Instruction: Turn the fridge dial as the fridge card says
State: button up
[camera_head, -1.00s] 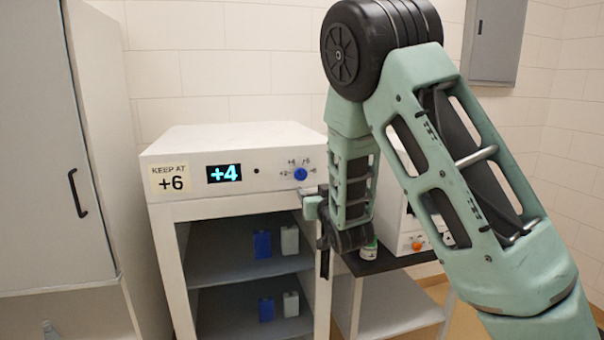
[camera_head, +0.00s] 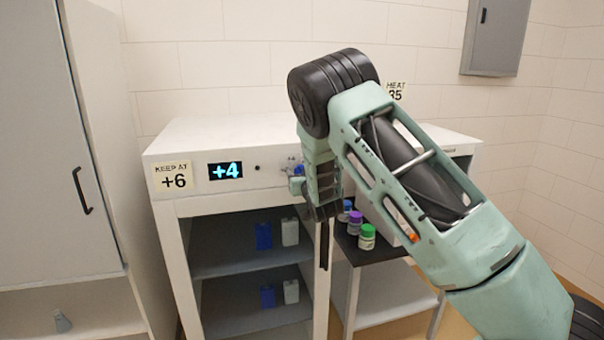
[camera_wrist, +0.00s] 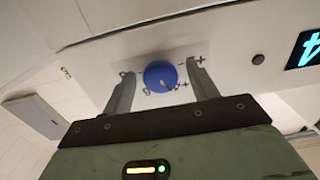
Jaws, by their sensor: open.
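The fridge card (camera_head: 174,177) reads "KEEP AT +6" on the left of the fridge's front panel. The lit display (camera_head: 225,171) beside it reads +4. The blue fridge dial (camera_wrist: 160,76) sits between my two open fingers in the wrist view, with a finger on either side. I cannot tell whether the fingers touch it. In the head view the dial (camera_head: 298,170) is partly hidden by my gripper (camera_head: 299,184). The marks around the dial are mostly covered or blurred.
The fridge's open shelves (camera_head: 245,263) hold blue and white containers. To the right, several capped jars (camera_head: 367,237) stand on a dark surface beside a white device, partly behind my arm. A "HEAT" card (camera_head: 397,91) shows behind. A tall cabinet (camera_head: 60,150) stands at left.

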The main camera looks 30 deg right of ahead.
jog(key=shift+c, duration=0.3)
jog(key=c, duration=0.9)
jog(key=shift+f+b, duration=0.15)
jog(key=shift+b, duration=0.35)
jog(key=m+b, duration=1.1)
jog(key=b, duration=0.8)
jog(key=shift+m, duration=0.4)
